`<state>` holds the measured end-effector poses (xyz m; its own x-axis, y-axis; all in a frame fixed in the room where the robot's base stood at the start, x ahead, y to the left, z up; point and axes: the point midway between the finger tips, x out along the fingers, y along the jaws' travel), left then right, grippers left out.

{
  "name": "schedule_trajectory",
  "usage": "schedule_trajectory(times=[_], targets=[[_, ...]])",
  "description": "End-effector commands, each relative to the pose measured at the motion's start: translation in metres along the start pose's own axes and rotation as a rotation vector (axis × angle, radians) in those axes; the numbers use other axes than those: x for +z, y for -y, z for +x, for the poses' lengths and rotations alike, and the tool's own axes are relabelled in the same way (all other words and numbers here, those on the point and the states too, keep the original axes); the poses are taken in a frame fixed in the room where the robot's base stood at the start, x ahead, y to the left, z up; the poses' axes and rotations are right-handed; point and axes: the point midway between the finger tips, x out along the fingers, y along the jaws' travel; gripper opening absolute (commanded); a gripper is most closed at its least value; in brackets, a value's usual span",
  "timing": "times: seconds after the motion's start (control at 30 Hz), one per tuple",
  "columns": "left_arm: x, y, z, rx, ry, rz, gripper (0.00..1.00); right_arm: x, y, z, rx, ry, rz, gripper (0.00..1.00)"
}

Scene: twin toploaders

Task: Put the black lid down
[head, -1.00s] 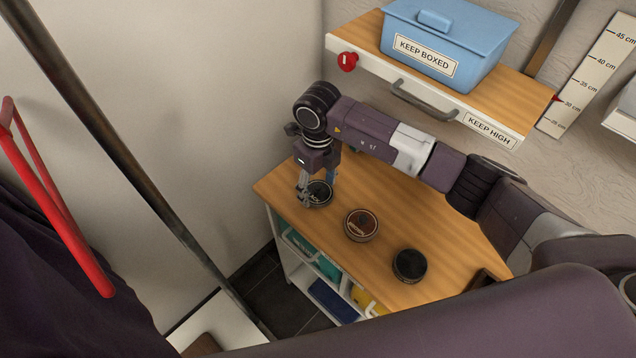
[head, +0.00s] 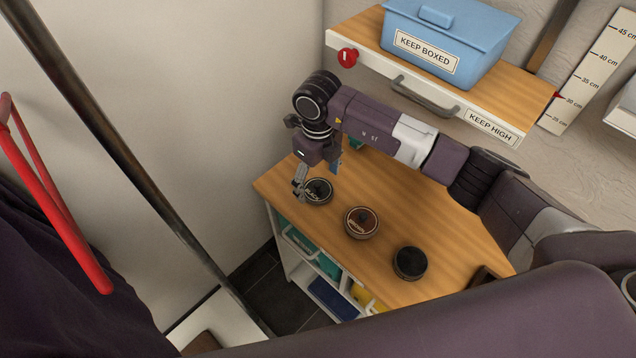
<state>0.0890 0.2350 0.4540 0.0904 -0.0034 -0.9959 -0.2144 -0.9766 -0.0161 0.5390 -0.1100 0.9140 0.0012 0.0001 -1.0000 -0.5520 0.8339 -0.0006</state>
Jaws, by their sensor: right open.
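The black lid (head: 319,193) is a dark round disc with a knob and a pale label, at the far left end of the wooden worktop (head: 290,180). I cannot tell whether it lies on the wood or on a low container. My right gripper (head: 318,179) points down just above the lid, its fingers spread to either side. It is open and appears clear of the lid. My left gripper is not in view.
A round tin with a brown top (head: 361,224) and a dark round jar (head: 410,264) stand nearer on the worktop. A drawer shelf (head: 455,110) holding a blue box (head: 450,40) overhangs the back. A red rail (head: 50,200) is at left.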

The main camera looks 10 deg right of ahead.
Motion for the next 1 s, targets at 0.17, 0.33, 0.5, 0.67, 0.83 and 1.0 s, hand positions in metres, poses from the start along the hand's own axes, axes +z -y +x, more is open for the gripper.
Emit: schedule_trajectory(times=[0.17,0.33,0.5,0.67,0.83,1.0], targets=[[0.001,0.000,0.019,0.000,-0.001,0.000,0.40,0.001,0.001,-0.036,-0.004,0.006,-0.003,0.75],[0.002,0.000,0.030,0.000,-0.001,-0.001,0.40,0.001,0.001,-0.072,-0.003,0.004,-0.002,0.75],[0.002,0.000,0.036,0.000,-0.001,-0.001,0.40,0.001,0.000,-0.096,-0.001,0.002,-0.002,0.75],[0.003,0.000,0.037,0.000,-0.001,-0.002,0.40,0.000,0.000,-0.105,0.000,0.001,-0.001,0.75],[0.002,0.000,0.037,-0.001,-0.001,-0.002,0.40,0.000,0.000,-0.107,0.001,0.000,-0.001,0.75],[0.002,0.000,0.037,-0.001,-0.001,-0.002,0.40,0.000,0.000,-0.106,0.000,0.000,-0.001,0.75]])
